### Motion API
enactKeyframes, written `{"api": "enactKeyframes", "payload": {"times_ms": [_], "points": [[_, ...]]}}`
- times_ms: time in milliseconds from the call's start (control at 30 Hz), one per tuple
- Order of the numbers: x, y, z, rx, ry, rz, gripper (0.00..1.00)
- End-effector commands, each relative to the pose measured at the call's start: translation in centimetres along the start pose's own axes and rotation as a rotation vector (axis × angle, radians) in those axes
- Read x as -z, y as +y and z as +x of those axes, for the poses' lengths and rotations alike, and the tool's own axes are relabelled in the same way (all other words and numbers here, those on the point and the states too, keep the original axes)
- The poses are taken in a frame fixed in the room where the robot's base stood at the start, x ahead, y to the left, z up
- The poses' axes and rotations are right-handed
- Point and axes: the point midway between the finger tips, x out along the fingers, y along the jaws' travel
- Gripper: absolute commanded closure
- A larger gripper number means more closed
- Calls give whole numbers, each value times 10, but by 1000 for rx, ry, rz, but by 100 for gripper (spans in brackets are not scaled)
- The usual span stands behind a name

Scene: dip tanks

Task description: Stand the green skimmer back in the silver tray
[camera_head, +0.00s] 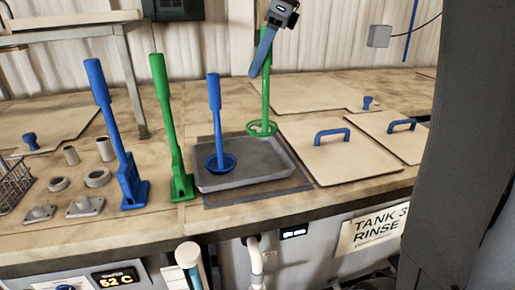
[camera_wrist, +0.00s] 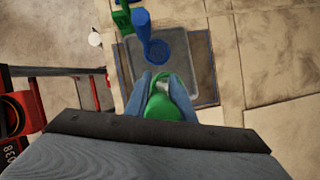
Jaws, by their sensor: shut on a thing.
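My gripper (camera_head: 262,62) is shut on the upper handle of the green skimmer (camera_head: 265,98), which hangs upright with its ring down. The ring shows at the back right corner of the silver tray (camera_head: 245,181); I cannot tell whether it touches the tray or hangs above it. A blue skimmer (camera_head: 214,110) stands upright in the tray's left part.
A green tool (camera_head: 167,120) and a blue tool (camera_head: 113,130) stand upright on blocks left of the tray. Right of it lies a flat lid (camera_head: 345,158) with a blue handle. Small metal parts and a wire basket (camera_head: 14,183) are at far left.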

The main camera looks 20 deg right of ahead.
Motion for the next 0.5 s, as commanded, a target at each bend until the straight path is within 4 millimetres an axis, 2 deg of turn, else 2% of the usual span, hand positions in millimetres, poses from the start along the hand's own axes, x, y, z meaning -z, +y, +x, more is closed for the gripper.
{"api": "enactKeyframes", "payload": {"times_ms": [300,500], "points": [[19,1,42,-2,0,4,100],[26,0,58,-2,0,3,100]]}}
